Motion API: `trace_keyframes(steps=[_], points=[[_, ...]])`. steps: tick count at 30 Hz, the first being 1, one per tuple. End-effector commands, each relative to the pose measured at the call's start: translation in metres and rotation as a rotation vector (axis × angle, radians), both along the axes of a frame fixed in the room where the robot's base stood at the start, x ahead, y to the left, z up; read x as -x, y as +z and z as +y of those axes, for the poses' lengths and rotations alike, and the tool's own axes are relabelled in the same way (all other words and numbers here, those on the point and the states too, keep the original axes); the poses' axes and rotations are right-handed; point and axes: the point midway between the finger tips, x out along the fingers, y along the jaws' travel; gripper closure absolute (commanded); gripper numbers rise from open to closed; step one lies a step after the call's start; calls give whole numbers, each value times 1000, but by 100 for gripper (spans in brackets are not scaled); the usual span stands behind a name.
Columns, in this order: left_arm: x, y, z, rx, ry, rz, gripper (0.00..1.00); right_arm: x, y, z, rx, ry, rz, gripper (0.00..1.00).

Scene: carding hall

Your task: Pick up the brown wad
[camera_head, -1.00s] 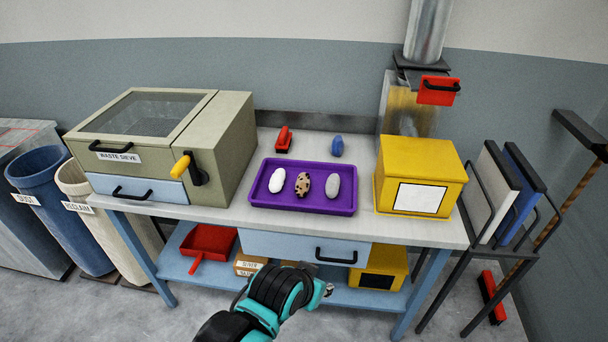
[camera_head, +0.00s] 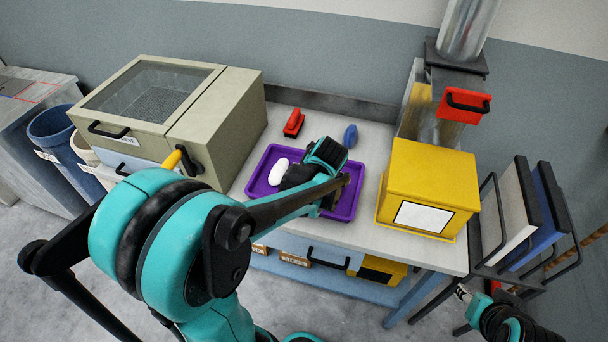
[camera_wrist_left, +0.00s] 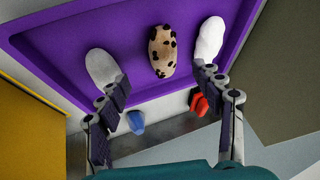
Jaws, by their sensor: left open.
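The brown wad (camera_wrist_left: 162,52), tan with dark brown-black spots, lies in the purple tray (camera_wrist_left: 82,97) between a white wad (camera_wrist_left: 209,40) and a grey wad (camera_wrist_left: 101,65). My left gripper (camera_wrist_left: 162,79) is open and empty. Its fingers are spread to either side of the brown wad's line, with the tips by the grey and white wads; I cannot tell if they touch. In the head view my left arm covers the brown and grey wads, and only the white wad (camera_head: 279,171) shows in the tray (camera_head: 262,190). Part of my right arm shows at the lower right; its fingers cannot be made out.
A red brush-like item (camera_head: 293,122) and a blue item (camera_head: 350,136) lie behind the tray. The waste sieve (camera_head: 160,110) stands left, a yellow box (camera_head: 430,190) right. A rack (camera_head: 520,215) of panels stands beyond the table's right end.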

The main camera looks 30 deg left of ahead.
Motion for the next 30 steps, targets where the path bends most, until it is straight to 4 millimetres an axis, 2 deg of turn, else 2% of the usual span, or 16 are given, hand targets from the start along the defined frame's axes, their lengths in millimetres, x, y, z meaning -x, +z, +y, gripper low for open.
trace_keyframes(steps=[2, 11, 21, 28, 29, 30], points=[[-5, -3, 4, -7, 14, 3, 33, 0, 2, 0, 0, 0, 0, 60], [-16, -31, 17, -10, 20, 5, 33, 0, -12, 0, 0, 0, 0, 60], [-32, -70, 34, -10, 19, 4, 33, 0, -35, 0, 0, 0, 0, 60], [-33, -70, 35, -10, 18, 5, 33, 0, -34, 0, 0, 0, 0, 60], [-33, -70, 35, -10, 18, 5, 39, 0, -34, 0, 0, 0, 0, 60], [-33, -70, 35, -10, 18, 5, 49, 0, -34, 0, 0, 0, 0, 60]])
